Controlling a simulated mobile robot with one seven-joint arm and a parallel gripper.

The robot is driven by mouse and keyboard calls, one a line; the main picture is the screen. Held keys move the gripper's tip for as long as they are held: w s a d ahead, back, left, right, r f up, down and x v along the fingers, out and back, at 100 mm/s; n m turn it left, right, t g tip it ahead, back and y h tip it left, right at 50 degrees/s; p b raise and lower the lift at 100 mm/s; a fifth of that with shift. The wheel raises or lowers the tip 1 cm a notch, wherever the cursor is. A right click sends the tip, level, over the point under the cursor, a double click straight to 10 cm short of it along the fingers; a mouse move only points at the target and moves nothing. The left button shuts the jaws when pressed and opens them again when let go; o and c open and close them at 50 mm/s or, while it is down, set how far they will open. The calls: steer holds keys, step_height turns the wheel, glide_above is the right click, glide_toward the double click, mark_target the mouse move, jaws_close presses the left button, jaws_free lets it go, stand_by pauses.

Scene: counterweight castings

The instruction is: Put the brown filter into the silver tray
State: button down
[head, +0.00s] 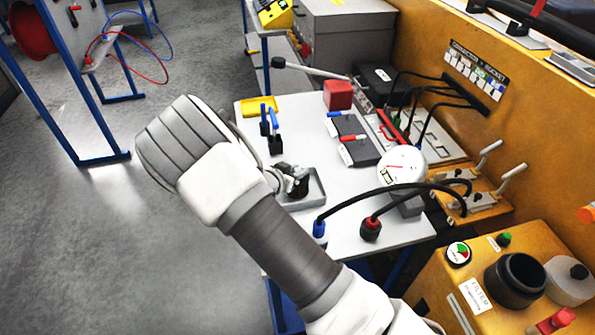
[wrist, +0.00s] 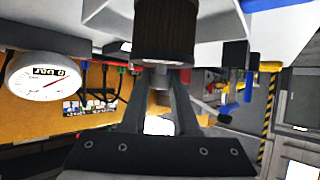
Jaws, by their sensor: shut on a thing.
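My gripper (wrist: 160,78) is shut on the brown filter (wrist: 165,32), a dark ribbed cylinder at the top middle of the wrist view. In the head view my gripper (head: 287,178) is at the silver tray (head: 318,188), a shallow grey square tray near the front left edge of the white table. The filter is over or inside the tray's outline there, small and dark. I cannot tell whether it touches the tray floor. My arm and gripper hide the tray's left part.
Blue-handled valves (head: 271,130) stand behind the tray. Dark boxes (head: 355,145), a white dial gauge (head: 402,163) and plugs with black cables (head: 371,229) are to the right. A yellow tray (head: 258,106) and a red block (head: 338,95) lie farther back. White tabletop is free around the tray.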

steer(key=shift+f, duration=0.2)
steer(key=shift+f, duration=0.15)
steer(key=c, duration=0.7)
jaws_free()
